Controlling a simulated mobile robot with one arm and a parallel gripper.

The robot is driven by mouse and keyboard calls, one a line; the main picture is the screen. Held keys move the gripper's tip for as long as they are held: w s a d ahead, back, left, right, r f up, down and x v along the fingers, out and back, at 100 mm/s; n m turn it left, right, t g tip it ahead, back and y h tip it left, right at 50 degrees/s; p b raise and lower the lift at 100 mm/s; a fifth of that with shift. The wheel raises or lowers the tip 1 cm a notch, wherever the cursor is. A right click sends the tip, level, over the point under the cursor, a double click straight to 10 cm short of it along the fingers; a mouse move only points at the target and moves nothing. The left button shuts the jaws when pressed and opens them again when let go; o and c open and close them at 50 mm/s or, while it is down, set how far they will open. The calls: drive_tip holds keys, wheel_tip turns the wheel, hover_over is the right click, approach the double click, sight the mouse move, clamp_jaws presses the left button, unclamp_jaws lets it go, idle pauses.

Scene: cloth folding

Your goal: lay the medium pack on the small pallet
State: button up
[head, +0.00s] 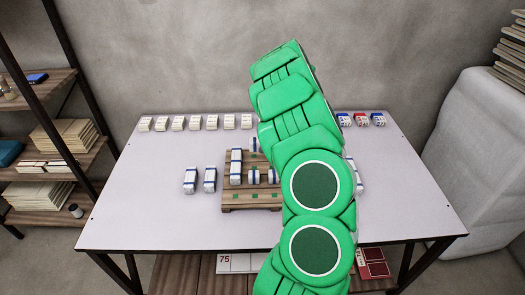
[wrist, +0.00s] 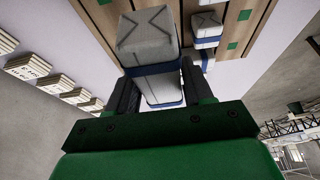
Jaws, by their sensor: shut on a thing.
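My gripper's two dark fingers (wrist: 158,85) show in the wrist view, on either side of a pale grey-white pack (wrist: 148,35) with a dark cross mark and a blue band. They are shut on this pack.
Two white-and-blue packs (head: 200,180) stand on the table (head: 150,215) left of the pallet. A row of cream packs (head: 194,123) lines the back left edge. Blue and red packs (head: 361,119) stand at the back right. The table's left and right front areas are clear.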

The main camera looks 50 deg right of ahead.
drive_tip(key=shift+w+d+f, duration=0.45)
drive_tip(key=shift+w+d, duration=0.1)
drive_tip(key=shift+w, duration=0.05)
hover_over(259, 156)
drive_tip(key=s, duration=0.2)
drive_tip(key=shift+w+d+f, duration=0.15)
drive_tip(key=shift+f, duration=1.15)
drive_tip(key=shift+w+d+f, duration=0.1)
drive_tip(key=shift+d+f, duration=0.05)
drive_tip(key=shift+f, duration=1.15)
drive_tip(key=shift+w+d+f, duration=0.2)
drive_tip(key=shift+w+f, duration=0.05)
drive_tip(key=shift+f, duration=1.6)
drive_tip(key=shift+f, duration=0.1)
drive_tip(key=o, duration=1.1)
drive_tip(key=shift+c, duration=0.2)
